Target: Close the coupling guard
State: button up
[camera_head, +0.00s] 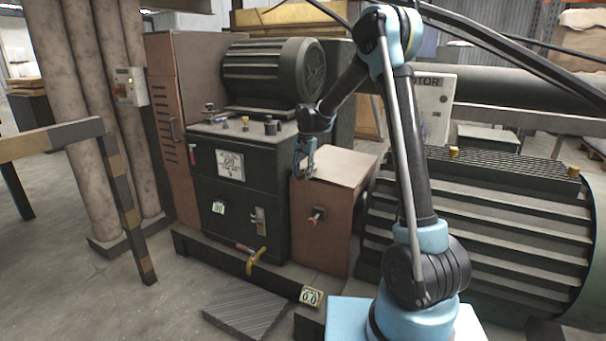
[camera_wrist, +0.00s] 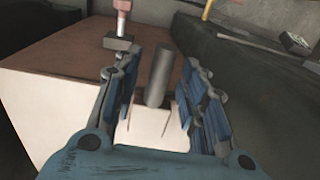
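A brown box-shaped cover with a pale top (camera_head: 345,166), which looks like the coupling guard, stands between the dark green machine cabinet and the large ribbed motor. My gripper (camera_head: 304,160) points down at the cover's upper left edge. In the wrist view my gripper (camera_wrist: 158,100) is open, its blue fingers either side of a grey cylindrical post (camera_wrist: 159,75) on a pale bracket (camera_wrist: 147,126). Gaps show beside the post; contact cannot be told. The brown surface (camera_wrist: 50,75) lies to its left.
The dark green cabinet (camera_head: 230,190) with knobs on top stands left of the cover. The ribbed motor (camera_head: 490,215) is on the right. A yellow-handled valve (camera_head: 256,260) juts out low in front. A striped barrier (camera_head: 120,190) stands left, with open floor beside it.

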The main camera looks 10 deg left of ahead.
grip_shut()
jog(key=shift+a+f+h, duration=0.15)
jog(key=shift+f+h, duration=0.45)
jog(key=shift+f, duration=0.45)
grip_release()
jog(key=shift+w+f, duration=0.1)
